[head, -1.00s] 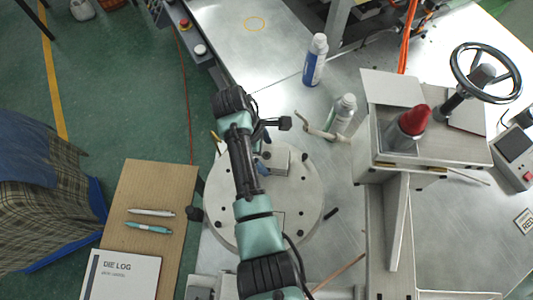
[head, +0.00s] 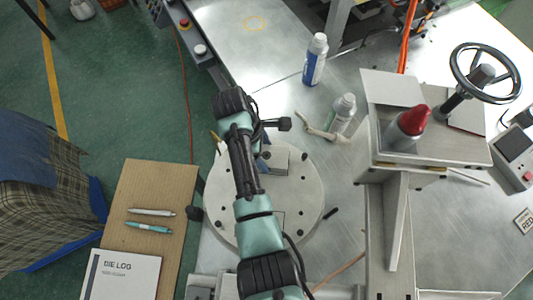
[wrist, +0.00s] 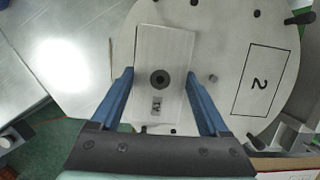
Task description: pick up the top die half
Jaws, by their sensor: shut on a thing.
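The top die half, a pale grey metal block (wrist: 163,48) with a dark round hole and a small marked label, lies between my gripper's two blue fingers in the wrist view. My gripper (wrist: 160,80) is shut on it, one finger against each long side. In the head view the block (head: 283,160) shows just right of my arm, over the round plate, and my gripper (head: 264,150) is mostly hidden by the arm. I cannot tell whether the block is clear of the surface below it.

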